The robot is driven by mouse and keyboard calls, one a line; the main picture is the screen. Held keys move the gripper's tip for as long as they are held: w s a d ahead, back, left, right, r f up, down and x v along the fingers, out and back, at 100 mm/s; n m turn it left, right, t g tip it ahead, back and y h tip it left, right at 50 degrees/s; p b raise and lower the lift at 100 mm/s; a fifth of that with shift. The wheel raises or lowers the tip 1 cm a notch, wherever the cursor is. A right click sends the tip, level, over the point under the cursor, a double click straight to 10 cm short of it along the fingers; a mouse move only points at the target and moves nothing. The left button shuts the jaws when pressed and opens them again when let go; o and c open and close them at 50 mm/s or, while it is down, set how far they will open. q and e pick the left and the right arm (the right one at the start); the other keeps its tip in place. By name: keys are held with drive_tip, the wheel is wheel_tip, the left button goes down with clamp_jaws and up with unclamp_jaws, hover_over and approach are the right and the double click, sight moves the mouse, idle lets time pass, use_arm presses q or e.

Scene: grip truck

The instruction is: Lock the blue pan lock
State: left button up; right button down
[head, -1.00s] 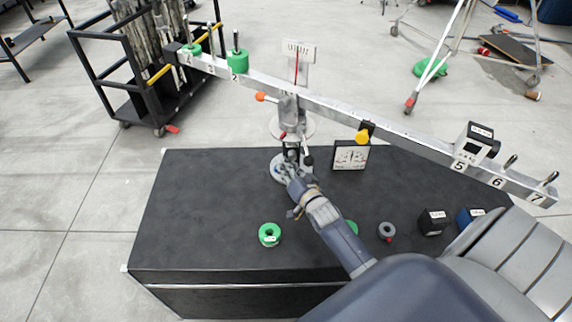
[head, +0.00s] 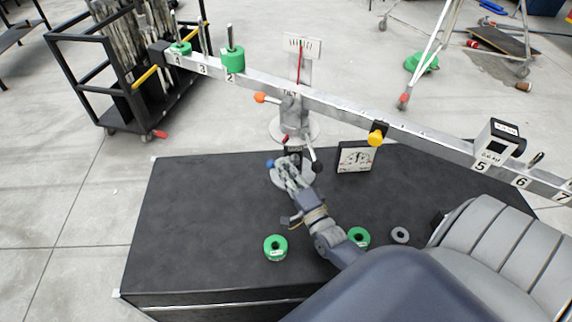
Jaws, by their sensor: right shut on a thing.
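The blue pan lock (head: 270,163) is a small blue knob low on the balance stand, at the left edge of the round grey base plate (head: 292,182). My right gripper (head: 279,165) reaches up from the lower right, and its fingers are shut at the knob, covering part of it. The balance beam (head: 350,112) slants down to the right above. An orange knob (head: 260,97) sticks out left of the stand, and a black-tipped lever (head: 316,167) is right of my fingers. My left gripper is not in view.
Green ring weights (head: 275,247) and a grey ring (head: 400,235) lie on the black table (head: 200,220). A dial box (head: 356,157) stands right of the base. A yellow knob (head: 375,138) and a boxed weight (head: 497,141) are on the beam. The table's left part is clear.

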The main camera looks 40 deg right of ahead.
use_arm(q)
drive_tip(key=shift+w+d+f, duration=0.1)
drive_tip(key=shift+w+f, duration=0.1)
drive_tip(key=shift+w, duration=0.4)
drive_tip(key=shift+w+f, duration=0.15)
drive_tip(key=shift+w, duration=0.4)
use_arm(e)
drive_tip(key=shift+w+d+r+m, duration=0.1)
drive_tip(key=shift+d+r+m, duration=0.1)
drive_tip(key=shift+r+m, duration=0.3)
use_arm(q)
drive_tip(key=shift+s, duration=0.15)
use_arm(e)
drive_tip(key=c, duration=1.7)
unclamp_jaws()
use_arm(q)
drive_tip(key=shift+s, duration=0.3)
use_arm(e)
drive_tip(key=shift+f, duration=0.3)
drive_tip(key=v, duration=1.2)
drive_tip(key=shift+f, duration=0.2)
